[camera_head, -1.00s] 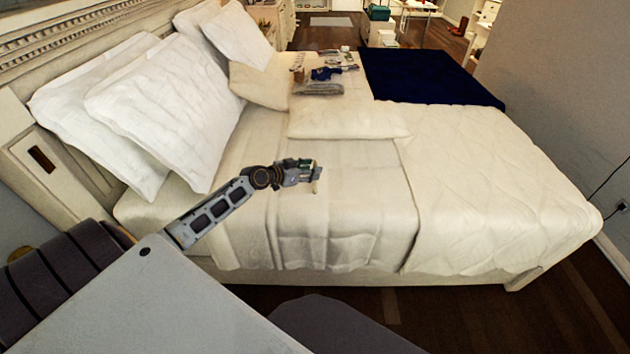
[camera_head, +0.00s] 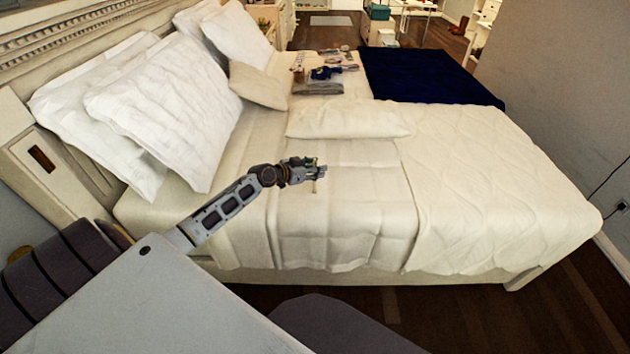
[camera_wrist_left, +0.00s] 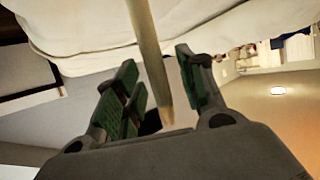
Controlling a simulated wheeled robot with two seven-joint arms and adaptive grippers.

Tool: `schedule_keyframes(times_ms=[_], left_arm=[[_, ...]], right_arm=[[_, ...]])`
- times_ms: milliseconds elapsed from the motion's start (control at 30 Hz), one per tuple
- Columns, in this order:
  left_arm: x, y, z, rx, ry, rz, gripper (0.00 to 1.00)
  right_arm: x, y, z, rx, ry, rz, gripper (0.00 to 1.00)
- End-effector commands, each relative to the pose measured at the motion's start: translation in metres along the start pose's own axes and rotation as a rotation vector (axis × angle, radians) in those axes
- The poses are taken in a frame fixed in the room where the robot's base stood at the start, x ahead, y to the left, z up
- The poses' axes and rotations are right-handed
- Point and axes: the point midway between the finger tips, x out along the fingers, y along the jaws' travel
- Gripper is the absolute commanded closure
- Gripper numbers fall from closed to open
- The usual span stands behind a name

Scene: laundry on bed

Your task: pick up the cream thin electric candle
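The cream thin electric candle (camera_wrist_left: 152,65) is a slim tan stick in the left wrist view. It runs from the top edge down between my left gripper's fingers, and its tapered tip is near the palm. My left gripper (camera_wrist_left: 160,85) has green-padded fingers, spread on both sides of the candle with a gap on each side. In the head view my left gripper (camera_head: 318,170) is over the middle of the bed, and a short bit of the candle (camera_head: 315,186) shows just below it. The candle's far end is cut off in the wrist view. My right gripper is not in view.
The cream bed (camera_head: 345,225) fills the middle, with clear blanket around the gripper. White pillows (camera_head: 165,115) lean at the headboard on the left. A flat cream pillow (camera_head: 350,120) lies beyond the gripper. Folded clothes (camera_head: 325,75) and a dark blue blanket (camera_head: 430,75) lie farther back.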

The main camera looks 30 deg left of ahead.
Motion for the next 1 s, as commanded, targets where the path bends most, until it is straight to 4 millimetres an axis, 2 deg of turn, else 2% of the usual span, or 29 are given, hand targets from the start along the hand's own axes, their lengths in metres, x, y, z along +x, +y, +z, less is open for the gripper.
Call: schedule_keyframes(times_ms=[33,267,667,867,1000], left_arm=[[0.000,0.000,0.000,0.000,0.000,0.000,0.70],[0.000,0.000,0.000,0.000,0.000,0.000,1.00],[-0.001,0.000,-0.002,0.001,0.001,0.000,1.00],[-0.006,0.000,-0.014,0.002,0.000,0.000,1.00],[-0.013,0.000,-0.030,0.003,0.001,0.000,1.00]], right_arm=[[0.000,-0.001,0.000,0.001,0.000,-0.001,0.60],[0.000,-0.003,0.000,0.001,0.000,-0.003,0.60],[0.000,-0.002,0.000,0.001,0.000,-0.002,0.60],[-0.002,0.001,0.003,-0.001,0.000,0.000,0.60],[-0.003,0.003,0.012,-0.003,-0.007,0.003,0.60]])
